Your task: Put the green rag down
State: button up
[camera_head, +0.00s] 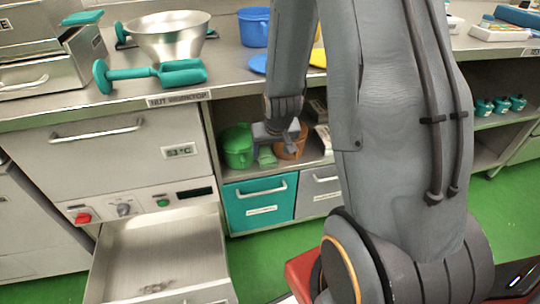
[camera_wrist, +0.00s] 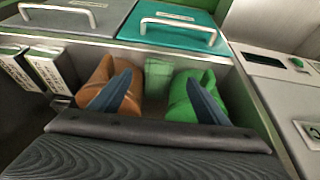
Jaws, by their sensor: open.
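The green rag (camera_head: 267,157) is a pale green folded piece on the open shelf, between a green pot and a brown pot. It also shows in the wrist view (camera_wrist: 157,72), beyond and between my fingertips. My gripper (camera_head: 277,137) reaches into the shelf opening just above the rag. In the wrist view my gripper (camera_wrist: 159,85) has its two dark fingers spread wide with nothing between them. The fingers do not appear to touch the rag. Part of the rag is hidden behind my gripper in the head view.
The green pot (camera_head: 237,146) and the brown pot (camera_head: 294,143) stand close on either side. White-labelled books (camera_wrist: 48,72) stand beyond the brown pot. A teal drawer (camera_head: 259,203) and a grey drawer (camera_head: 318,190) lie below the shelf. The steel counter (camera_head: 235,80) is above.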

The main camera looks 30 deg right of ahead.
jog(key=s+a+r+n+g, duration=0.2)
jog(key=s+a+r, duration=0.6)
jog(key=s+r, duration=0.2)
jog(key=s+a+r+n+g+y, duration=0.1)
jog(key=s+a+r+n+g, duration=0.1)
jog(key=s+a+r, duration=0.6)
jog(key=s+r, duration=0.2)
jog(key=s, duration=0.1)
jog(key=shift+s+a+r+y, duration=0.15)
jog(key=shift+s+r+y, duration=0.05)
jog(key=shift+s+y, duration=0.1)
jog(key=d+r+m+p, duration=0.1)
jog(key=d+r+p, duration=0.4)
jog(key=p, duration=0.7)
jog(key=shift+s+d+r+m+p, duration=0.2)
jog(key=shift+d+r+m+p, duration=0.15)
jog(key=shift+r, duration=0.4)
jog(key=shift+o, duration=0.5)
jog(key=shift+d+r+p, duration=0.2)
jog(key=shift+d+p, duration=0.1)
jog(key=shift+p, duration=0.2)
jog(key=shift+f, duration=0.1)
